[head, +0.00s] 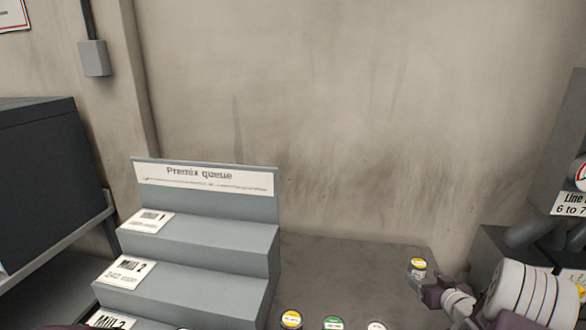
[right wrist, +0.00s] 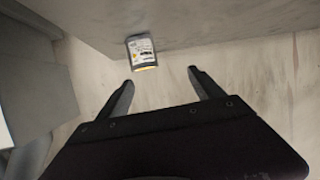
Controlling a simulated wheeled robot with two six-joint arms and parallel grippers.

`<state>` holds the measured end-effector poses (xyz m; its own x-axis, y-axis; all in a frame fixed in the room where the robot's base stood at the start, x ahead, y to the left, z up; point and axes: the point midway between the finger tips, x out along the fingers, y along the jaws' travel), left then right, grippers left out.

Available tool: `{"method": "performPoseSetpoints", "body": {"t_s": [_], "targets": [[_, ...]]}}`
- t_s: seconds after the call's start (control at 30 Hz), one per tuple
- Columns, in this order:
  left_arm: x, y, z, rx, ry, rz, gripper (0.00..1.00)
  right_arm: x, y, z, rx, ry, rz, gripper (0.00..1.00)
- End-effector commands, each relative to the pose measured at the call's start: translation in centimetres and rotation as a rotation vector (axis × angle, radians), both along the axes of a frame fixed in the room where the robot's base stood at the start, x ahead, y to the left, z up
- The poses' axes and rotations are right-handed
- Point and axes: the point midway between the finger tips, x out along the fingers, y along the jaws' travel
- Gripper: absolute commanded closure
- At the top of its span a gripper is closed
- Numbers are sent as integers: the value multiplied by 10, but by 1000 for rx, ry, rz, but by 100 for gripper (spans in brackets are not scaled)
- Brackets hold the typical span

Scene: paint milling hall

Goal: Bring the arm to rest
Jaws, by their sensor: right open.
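My right gripper (head: 428,291) is at the lower right of the head view, with its arm coming in from the right. In the right wrist view its two fingers (right wrist: 161,77) stand apart with nothing between them. A small can with a yellow lid (head: 418,268) stands on the grey surface just beyond the gripper. In the right wrist view the can (right wrist: 143,52) shows ahead of the fingertips, apart from them. My left gripper is not in view.
A grey stepped rack (head: 205,238) signed "Premix queue" stands left of centre, with label cards on its steps. Yellow (head: 291,319), green (head: 333,323) and white (head: 377,326) lids show at the bottom edge. The grey surface (head: 340,270) between rack and gripper is clear. Dark pipework (head: 535,228) stands at right.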

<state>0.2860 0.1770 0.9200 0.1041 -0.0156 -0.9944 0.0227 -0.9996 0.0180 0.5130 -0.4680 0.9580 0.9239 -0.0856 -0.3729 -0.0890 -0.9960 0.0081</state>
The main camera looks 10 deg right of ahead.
Motion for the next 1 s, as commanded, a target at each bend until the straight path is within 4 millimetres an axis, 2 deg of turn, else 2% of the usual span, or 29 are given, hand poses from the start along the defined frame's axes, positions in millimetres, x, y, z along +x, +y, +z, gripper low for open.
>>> {"method": "performPoseSetpoints", "body": {"t_s": [0.03, 0.07, 0.1, 0.23, 0.3, 0.33, 0.37, 0.4, 0.53, 0.7, 0.8, 0.9, 1.0], "targets": [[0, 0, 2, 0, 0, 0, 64, 18, 25, 19, -25, -23, 60, 23], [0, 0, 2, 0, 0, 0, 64, 29, 44, 31, -39, -39, 101, 23], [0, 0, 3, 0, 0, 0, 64, 42, 72, 47, -54, -59, 156, 23], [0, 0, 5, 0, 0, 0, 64, 63, 168, 93, -66, -88, 265, 23], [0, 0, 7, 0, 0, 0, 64, 57, 218, 105, -69, -39, 279, 23], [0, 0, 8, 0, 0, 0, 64, 49, 237, 105, -67, 3, 271, 23], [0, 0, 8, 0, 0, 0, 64, 38, 253, 101, -64, 56, 259, 23], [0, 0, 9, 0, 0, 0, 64, 18, 270, 91, -58, 140, 240, 23], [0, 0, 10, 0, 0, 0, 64, -55, 288, 47, -28, 426, 168, 23], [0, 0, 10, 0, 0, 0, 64, -148, 284, -3, 42, 767, 76, 23], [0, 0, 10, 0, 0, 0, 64, -192, 286, -22, 81, 934, 50, 23], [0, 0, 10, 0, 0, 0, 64, -219, 289, -28, 101, 1045, 48, 23], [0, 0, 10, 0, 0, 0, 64, -229, 289, -29, 91, 1089, 64, 23]]}}
